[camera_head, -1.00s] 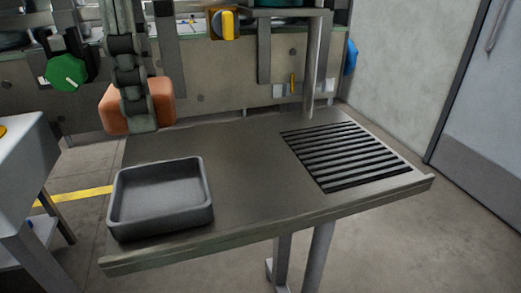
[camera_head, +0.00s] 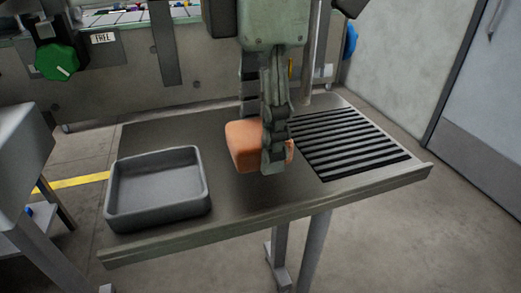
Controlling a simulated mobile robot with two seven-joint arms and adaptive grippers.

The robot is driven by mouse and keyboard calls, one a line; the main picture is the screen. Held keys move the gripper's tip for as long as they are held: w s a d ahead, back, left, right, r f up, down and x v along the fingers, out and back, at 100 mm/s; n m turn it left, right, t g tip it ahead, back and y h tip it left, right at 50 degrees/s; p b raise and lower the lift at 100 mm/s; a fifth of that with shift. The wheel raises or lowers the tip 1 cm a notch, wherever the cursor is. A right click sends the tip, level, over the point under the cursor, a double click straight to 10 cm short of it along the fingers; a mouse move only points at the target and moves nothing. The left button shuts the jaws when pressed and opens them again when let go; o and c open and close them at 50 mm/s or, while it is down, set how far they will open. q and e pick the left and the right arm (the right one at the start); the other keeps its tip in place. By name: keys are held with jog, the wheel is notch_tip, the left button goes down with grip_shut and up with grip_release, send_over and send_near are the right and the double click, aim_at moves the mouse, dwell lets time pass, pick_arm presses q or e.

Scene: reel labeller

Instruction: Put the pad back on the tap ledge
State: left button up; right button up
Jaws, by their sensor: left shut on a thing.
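The orange pad (camera_head: 243,146) is a rounded block in the middle of the head view. My left gripper (camera_head: 275,155) is shut on it, with the fingers covering its right part. The pad is in front of or over the bare middle of the metal table (camera_head: 185,134). I cannot tell whether its underside touches the surface. A black slatted grate (camera_head: 352,147) is set in the table to the right of the pad. I cannot tell which part is the tap ledge. My right gripper is not in view.
A grey open tray (camera_head: 158,190) stands empty on the table's left. A green knob (camera_head: 57,61) is on the machine at the back left. A white bench (camera_head: 18,150) stands at the left edge. The raised front rim (camera_head: 300,210) bounds the table.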

pick_arm(q)
notch_tip(320, 180, down, 4)
jog(key=shift+r, duration=0.15)
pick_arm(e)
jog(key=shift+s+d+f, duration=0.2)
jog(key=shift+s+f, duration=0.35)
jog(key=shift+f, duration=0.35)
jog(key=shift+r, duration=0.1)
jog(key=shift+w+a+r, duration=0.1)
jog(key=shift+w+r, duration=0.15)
pick_arm(q)
jog(key=o, duration=1.1)
jog(key=shift+o, duration=1.1)
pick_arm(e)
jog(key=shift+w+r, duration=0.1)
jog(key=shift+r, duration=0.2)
